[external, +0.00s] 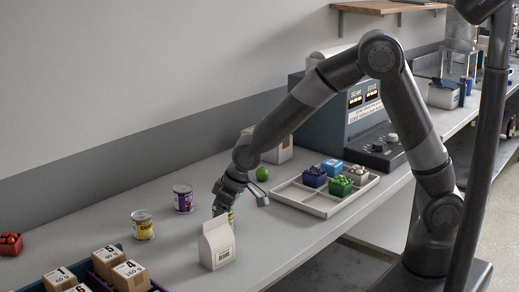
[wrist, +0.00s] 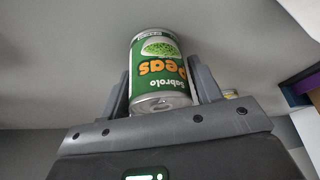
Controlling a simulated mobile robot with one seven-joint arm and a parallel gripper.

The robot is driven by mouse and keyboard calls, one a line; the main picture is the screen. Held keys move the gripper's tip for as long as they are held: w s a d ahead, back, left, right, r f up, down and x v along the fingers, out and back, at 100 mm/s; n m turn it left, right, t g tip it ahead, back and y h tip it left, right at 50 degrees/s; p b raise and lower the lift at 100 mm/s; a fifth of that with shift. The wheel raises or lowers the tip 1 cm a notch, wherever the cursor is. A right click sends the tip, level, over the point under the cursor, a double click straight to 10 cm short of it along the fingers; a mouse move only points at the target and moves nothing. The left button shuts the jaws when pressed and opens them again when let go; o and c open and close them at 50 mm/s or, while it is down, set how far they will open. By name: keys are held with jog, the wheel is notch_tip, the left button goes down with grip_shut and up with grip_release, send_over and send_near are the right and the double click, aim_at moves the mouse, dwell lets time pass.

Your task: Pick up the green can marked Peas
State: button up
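The green can marked Peas (wrist: 160,68) fills the middle of the wrist view, its label upside down and a silver end towards me. In the external view only a sliver of green (external: 231,214) shows, behind the white carton. My gripper (wrist: 158,85) points down around it, one finger on each side in the wrist view. In the external view my gripper (external: 238,203) has its fingers spread wider than the can, so it looks open. Any contact is too close to judge. The can's lower part is hidden by the carton.
The white carton (external: 217,244) stands close in front of the gripper. A yellow-labelled can (external: 142,226) and a purple can (external: 184,198) stand to the left. Crates with boxes (external: 67,279) are front left.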

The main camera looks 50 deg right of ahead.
jog(key=c, duration=0.7)
jog(key=shift+r, duration=0.1)
